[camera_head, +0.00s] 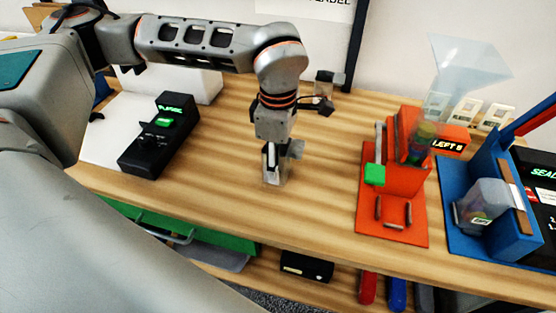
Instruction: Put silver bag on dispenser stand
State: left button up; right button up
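My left gripper (274,174) points straight down over the middle of the wooden table. A small pale grey, partly see-through shape shows at its fingertips; I cannot tell whether it is a bag or part of the fingers, or whether the fingers are open or shut. A greyish see-through bag (487,196) with a small green-lit label sits at the blue stand (452,200) on the right. The orange dispenser stand (392,221), with a green block and a lit display, is right of my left gripper and apart from it. My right gripper is not in view.
A clear funnel (467,62) rises behind the orange stand, with small labelled cards nearby. A black control box (158,137) with green lights stands at the left. Shelf items show below the table edge. The table (320,185) is clear between my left gripper and the orange stand.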

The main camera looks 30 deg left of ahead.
pick_arm(q)
jog(key=shift+f, duration=0.2)
jog(key=o, duration=1)
